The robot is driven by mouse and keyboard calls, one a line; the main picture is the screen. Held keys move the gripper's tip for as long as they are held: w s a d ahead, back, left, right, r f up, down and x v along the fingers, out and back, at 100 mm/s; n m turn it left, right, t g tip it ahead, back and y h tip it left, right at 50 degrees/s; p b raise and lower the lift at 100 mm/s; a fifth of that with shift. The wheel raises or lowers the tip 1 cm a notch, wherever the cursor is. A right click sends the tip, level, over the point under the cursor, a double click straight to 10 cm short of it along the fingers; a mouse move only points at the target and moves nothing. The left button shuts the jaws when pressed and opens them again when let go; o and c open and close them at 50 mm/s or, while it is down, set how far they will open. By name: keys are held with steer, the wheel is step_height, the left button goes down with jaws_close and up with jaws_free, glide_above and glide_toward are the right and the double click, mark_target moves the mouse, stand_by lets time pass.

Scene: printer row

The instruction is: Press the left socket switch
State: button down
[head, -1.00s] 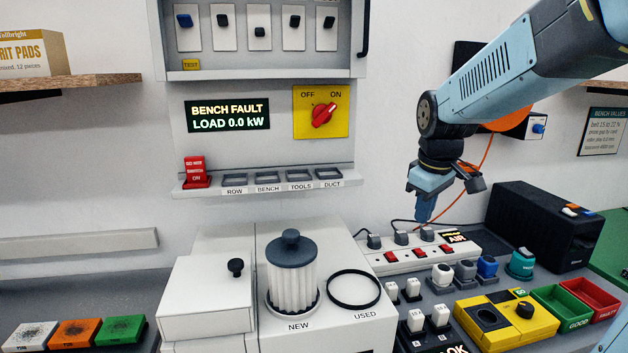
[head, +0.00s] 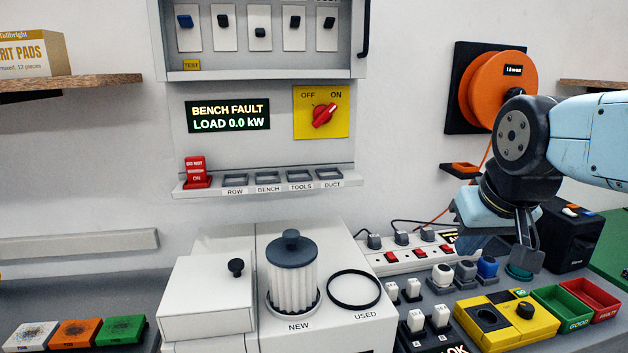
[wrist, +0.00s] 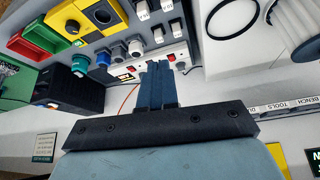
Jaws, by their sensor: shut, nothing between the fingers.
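The white socket strip (head: 405,262) lies at the back of the bench in the head view, with red switches in its top. The left socket switch (head: 391,257) is the leftmost red one and is uncovered there. Dark plugs (head: 374,240) sit behind the switches.
A yellow tester (head: 507,318) and green and red bins (head: 592,299) lie to the right. A black box (head: 570,237) stands behind my gripper. The filter (head: 292,275) stands left.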

steer(key=shift+s, duration=0.1)
stand_by(0.3)
steer(key=n+g, duration=0.2)
steer(key=g, duration=0.4)
glide_above(396, 258)
step_height(396, 258, down, 7)
steer(key=shift+f, duration=0.15)
step_height(396, 258, down, 14)
stand_by(0.9)
